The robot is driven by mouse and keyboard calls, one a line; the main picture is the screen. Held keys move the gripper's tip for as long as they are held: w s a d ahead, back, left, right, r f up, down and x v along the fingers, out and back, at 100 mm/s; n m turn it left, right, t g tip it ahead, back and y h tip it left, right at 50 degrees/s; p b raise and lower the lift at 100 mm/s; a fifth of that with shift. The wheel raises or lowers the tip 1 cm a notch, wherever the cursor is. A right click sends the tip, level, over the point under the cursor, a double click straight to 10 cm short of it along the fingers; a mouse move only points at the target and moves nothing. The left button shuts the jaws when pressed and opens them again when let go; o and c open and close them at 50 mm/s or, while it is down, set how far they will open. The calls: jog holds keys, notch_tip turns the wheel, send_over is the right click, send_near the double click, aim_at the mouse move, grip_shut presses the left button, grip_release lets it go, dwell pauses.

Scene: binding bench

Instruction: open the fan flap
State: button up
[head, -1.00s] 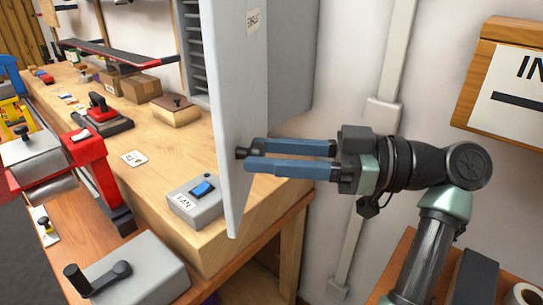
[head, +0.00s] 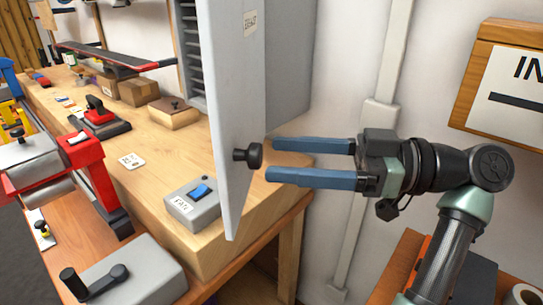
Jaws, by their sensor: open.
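The grey fan flap (head: 232,90) stands swung out from the slatted grey housing (head: 192,60) at top centre. It is seen nearly edge-on, with a small label near its top that I cannot read clearly. A black knob (head: 252,155) sticks out from its right face. My gripper (head: 270,159) is open and empty just right of the knob, its two blue fingers pointing left. The fingertips look clear of the knob.
A grey switch box (head: 192,205) with a blue rocker, labelled FAN, sits on the wooden bench (head: 165,185) left of the flap. A grey crank box (head: 130,280) and a red press (head: 85,155) stand lower left. The white wall pipe (head: 365,170) runs behind my gripper.

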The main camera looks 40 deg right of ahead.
jog(key=shift+v, duration=2.25)
